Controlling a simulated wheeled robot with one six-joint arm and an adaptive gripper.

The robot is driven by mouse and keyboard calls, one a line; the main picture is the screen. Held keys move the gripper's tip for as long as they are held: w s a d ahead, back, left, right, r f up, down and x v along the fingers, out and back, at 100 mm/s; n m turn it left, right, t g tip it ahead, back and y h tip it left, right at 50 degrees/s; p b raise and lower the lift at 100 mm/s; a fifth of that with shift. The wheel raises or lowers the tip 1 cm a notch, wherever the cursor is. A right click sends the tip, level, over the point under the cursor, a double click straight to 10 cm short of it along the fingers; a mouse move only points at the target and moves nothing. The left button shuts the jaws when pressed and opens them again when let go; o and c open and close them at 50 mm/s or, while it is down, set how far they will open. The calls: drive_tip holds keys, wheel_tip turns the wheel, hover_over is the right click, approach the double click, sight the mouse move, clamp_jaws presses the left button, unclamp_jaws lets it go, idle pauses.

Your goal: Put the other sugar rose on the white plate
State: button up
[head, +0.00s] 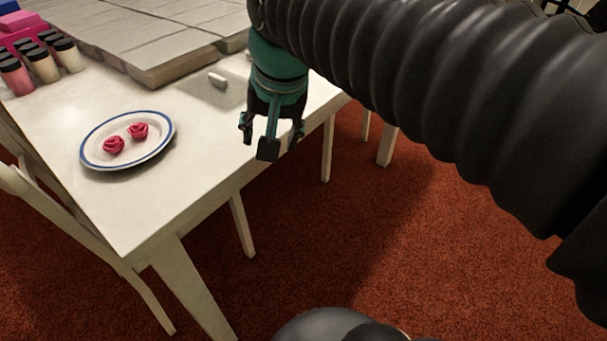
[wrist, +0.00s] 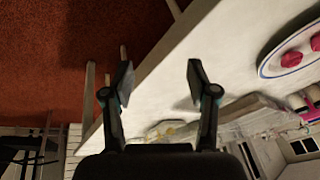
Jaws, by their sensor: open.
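Two red sugar roses lie side by side on the white plate (head: 155,149) with a blue rim. The left rose (head: 114,145) and the right rose (head: 138,131) both rest inside its rim. In the wrist view the plate (wrist: 273,62) shows at the right edge, with one rose (wrist: 292,59) whole and the other (wrist: 316,43) cut by the frame. My gripper (head: 268,142) is open and empty, pointing down at the table's right edge, to the right of the plate and apart from it. In the wrist view the fingers (wrist: 160,85) stand wide apart with nothing between them.
The white table (head: 150,210) has free room in front of the plate. Several dark-capped jars (head: 42,64) stand at the back left. Large grey slabs (head: 150,45) lie behind, with a small pale block (head: 217,80) nearby. A white chair (head: 60,220) stands at the left.

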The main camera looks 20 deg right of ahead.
drive_tip(key=s+d+f+n+t, duration=0.1)
drive_tip(key=s+d+f+n, duration=0.3)
drive_tip(key=s+f, duration=0.4)
drive_tip(key=shift+d+f+h, duration=0.3)
drive_tip(key=shift+d+f, duration=0.1)
drive_tip(key=shift+f, duration=0.45)
